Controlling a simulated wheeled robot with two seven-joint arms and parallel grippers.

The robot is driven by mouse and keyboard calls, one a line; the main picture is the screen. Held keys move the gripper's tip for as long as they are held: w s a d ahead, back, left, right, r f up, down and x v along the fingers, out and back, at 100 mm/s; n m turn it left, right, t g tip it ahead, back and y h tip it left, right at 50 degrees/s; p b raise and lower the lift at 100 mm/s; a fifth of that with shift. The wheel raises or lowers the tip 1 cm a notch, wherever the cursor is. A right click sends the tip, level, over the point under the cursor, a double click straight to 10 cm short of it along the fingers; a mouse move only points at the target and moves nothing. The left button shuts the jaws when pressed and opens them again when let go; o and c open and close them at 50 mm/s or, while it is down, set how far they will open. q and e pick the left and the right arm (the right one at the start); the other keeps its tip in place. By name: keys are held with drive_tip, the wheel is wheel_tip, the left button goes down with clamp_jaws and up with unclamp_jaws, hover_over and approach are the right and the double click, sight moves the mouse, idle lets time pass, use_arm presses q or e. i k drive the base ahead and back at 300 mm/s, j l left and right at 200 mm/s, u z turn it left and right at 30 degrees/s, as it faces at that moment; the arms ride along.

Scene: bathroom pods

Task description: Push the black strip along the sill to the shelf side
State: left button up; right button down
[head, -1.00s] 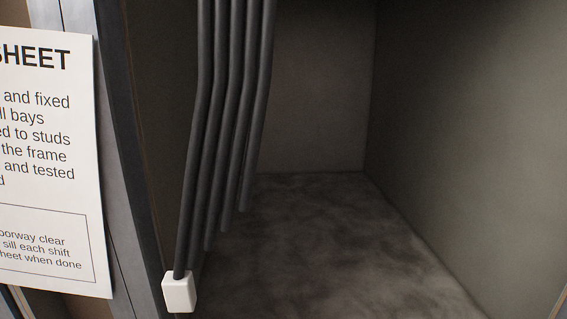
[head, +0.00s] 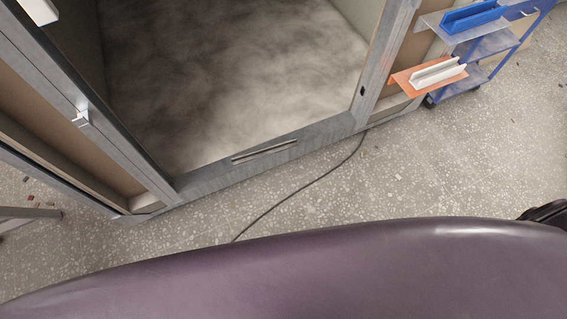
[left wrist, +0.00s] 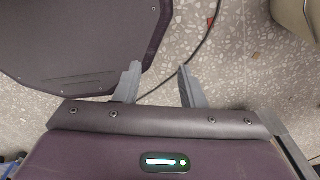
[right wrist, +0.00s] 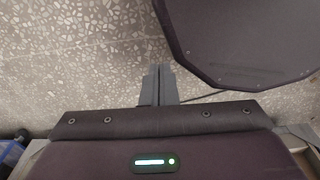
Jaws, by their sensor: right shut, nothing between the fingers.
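In the head view a narrow strip (head: 265,151), dark with pale lines along it, lies lengthwise on the grey metal sill (head: 210,180) of the pod doorway, nearer the sill's right end. Neither gripper shows in the head view. In the left wrist view my left gripper (left wrist: 158,86) is open, its two fingers well apart with only speckled floor and a dark cable between and beyond them. In the right wrist view my right gripper (right wrist: 157,84) is shut and empty, above the floor. The sill and strip are not visible in either wrist view.
Right of the doorway are an orange shelf (head: 398,79) bearing a white channel piece (head: 438,73) and a blue trolley (head: 487,48) behind it. A dark cable (head: 300,190) runs over the open floor before the sill. The doorway's metal posts flank the sill.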

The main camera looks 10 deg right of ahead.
sight(279, 147)
drive_tip(key=i, duration=0.2)
drive_tip(key=i+u, duration=0.4)
drive_tip(key=i+l+u, duration=0.1)
drive_tip(key=i+u, duration=0.4)
drive_tip(key=u, duration=0.6)
